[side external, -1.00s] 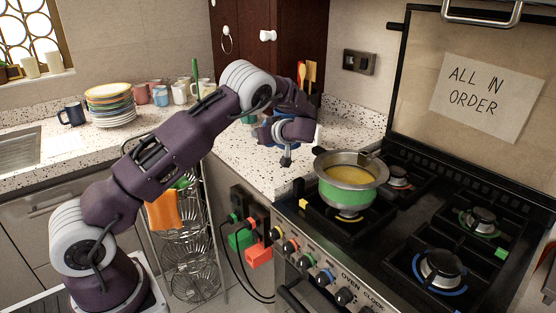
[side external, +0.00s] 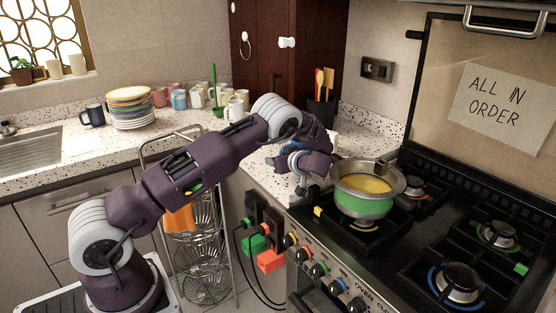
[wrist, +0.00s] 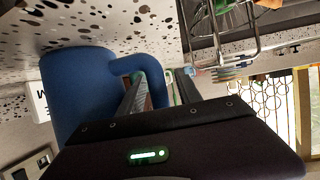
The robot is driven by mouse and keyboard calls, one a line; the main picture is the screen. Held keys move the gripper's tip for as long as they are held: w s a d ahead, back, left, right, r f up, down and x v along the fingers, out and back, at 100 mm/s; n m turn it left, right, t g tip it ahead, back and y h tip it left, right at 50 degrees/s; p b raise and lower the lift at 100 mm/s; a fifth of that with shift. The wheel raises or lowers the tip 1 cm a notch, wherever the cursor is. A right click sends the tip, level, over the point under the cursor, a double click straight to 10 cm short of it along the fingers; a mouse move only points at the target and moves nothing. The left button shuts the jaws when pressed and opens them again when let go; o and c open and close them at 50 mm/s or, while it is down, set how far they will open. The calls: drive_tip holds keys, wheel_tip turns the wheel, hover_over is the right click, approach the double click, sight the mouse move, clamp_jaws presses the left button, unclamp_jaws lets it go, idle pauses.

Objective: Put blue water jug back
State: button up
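The blue water jug (wrist: 75,95) fills the left of the wrist view, its body close beside my gripper. Its curved handle (wrist: 128,62) reaches across to the fingers, and part of it lies between them. My gripper (wrist: 160,85) has its two fingers apart, around the handle; I cannot see firm contact on both sides. In the side view my gripper (side external: 300,185) is low over the counter corner, just left of the pot. The jug is mostly hidden behind my arm there.
A green pot (side external: 365,205) with yellow contents stands on the stove close to my gripper. A utensil holder (side external: 321,108), mugs (side external: 236,108) and stacked plates (side external: 131,118) stand on the speckled counter (side external: 60,180). A wire rack (side external: 205,250) is below my arm.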

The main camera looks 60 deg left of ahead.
drive_tip(key=shift+r, duration=0.1)
drive_tip(key=v, duration=0.7)
drive_tip(key=shift+d+r, duration=0.1)
drive_tip(key=s+d+r+m+h, duration=0.5)
drive_tip(key=s+d+r+h, duration=0.3)
drive_tip(key=s+r, duration=0.55)
drive_tip(key=s+d+r+m+t+h, duration=0.1)
drive_tip(key=s+d+m+t+h, duration=0.1)
drive_tip(key=s+d+m, duration=0.3)
drive_tip(key=s+d+r+m+t+h, duration=0.2)
drive_tip(key=s+d+m, duration=0.4)
drive_tip(key=s+d, duration=0.6)
drive_tip(key=s+h, duration=0.1)
drive_tip(key=s, duration=0.4)
drive_tip(key=shift+d+r+m, duration=0.15)
drive_tip(key=shift+d+m, duration=0.15)
